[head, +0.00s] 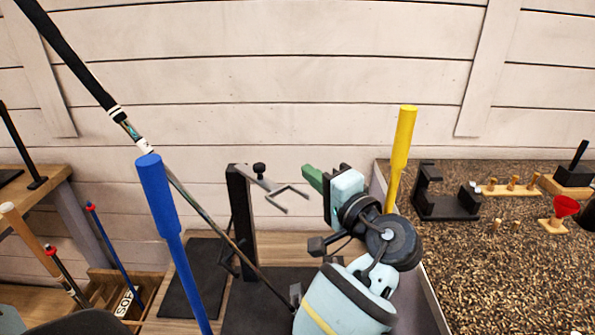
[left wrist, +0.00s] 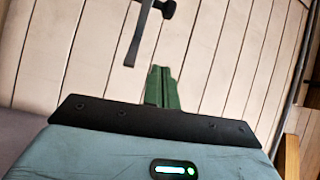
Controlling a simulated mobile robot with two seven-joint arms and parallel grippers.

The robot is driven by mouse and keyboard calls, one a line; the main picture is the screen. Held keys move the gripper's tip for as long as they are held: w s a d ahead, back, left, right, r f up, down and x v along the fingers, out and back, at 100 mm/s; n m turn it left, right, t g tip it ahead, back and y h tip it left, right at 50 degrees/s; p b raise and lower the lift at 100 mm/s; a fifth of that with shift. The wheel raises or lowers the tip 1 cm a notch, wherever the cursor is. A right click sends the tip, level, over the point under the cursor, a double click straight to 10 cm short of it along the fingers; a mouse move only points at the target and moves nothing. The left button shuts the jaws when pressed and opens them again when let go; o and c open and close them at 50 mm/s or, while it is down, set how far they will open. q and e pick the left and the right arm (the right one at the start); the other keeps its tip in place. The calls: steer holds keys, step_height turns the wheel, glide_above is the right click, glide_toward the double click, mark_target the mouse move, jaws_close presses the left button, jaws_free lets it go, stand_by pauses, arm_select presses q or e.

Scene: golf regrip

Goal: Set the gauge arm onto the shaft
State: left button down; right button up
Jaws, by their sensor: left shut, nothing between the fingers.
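The gauge arm (head: 272,190) is a grey bar with an open fork at its end and a black knob (head: 259,169). It sticks out from the top of a black post (head: 241,215). The golf club's shaft (head: 205,215) slants from the black grip at upper left down past the post's front; the fork appears apart from it, to its right. My left gripper (head: 313,179) has green fingers, shut and empty, just right of the fork. In the left wrist view the shut fingers (left wrist: 163,87) point toward the gauge arm (left wrist: 138,36), with a gap. My right gripper is not seen.
A blue upright rod (head: 164,205) stands in front of the shaft, and a yellow one (head: 402,150) behind my left arm. A speckled bench (head: 500,260) at right holds a black bracket (head: 442,200), wooden pegs and a red funnel (head: 565,207). A white plank wall closes the back.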

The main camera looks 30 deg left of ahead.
mark_target(255, 171)
arm_select(q)
steer(key=a+p, duration=0.2)
steer(key=a, duration=0.6)
steer(key=shift+s+a, duration=0.15)
steer(key=shift+a, duration=0.15)
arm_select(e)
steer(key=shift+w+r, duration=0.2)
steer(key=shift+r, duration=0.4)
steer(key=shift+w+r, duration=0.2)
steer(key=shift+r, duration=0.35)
arm_select(q)
steer(key=shift+f, duration=0.1)
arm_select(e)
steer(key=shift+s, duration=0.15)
